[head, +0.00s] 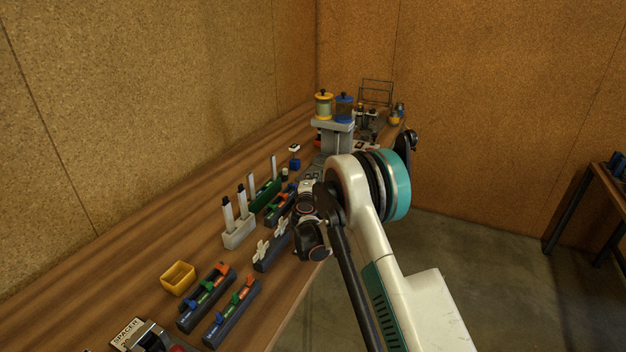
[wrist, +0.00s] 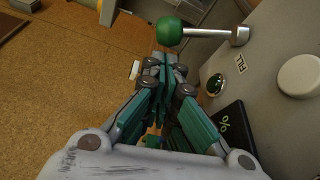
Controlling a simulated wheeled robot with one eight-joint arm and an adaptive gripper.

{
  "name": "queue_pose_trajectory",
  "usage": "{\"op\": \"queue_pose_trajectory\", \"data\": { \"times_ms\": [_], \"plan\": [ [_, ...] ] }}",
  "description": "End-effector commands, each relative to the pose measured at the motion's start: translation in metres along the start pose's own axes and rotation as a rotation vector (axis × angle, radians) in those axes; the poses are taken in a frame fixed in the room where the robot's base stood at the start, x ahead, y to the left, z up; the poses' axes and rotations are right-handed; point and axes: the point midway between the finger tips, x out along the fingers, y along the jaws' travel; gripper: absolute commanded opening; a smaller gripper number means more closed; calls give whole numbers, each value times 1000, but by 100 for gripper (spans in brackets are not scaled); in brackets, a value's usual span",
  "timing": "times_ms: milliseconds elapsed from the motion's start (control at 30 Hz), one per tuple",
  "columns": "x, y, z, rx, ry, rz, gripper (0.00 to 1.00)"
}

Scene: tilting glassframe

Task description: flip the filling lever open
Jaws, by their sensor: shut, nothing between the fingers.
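The filling lever (wrist: 205,33) is a metal rod with a green ball knob (wrist: 169,31). It is mounted on a grey panel (wrist: 270,30), above a label reading FILL (wrist: 240,64) in the wrist view. The rod points left from its pivot, and the knob is at its left end. My gripper (wrist: 163,62), with teal and grey fingers, is shut and empty. Its fingertips show just below the knob in the picture; I cannot tell whether they touch it. In the head view my arm hides the lever, and I cannot make out the fingertips.
A green button (wrist: 215,85), a white knob (wrist: 300,75) and a black panel with a percent sign (wrist: 228,125) are close by. In the head view, a grey stand with yellow (head: 324,106) and blue (head: 344,107) containers is behind my arm. Several slider blocks line the wooden bench (head: 140,265).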

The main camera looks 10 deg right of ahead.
Motion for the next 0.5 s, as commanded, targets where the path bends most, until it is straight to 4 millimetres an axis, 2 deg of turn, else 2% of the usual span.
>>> {"op": "queue_pose_trajectory", "data": {
  "times_ms": [500],
  "plan": [
    [-2, 3, 7, 82, -1, 28, 0]
  ]
}}
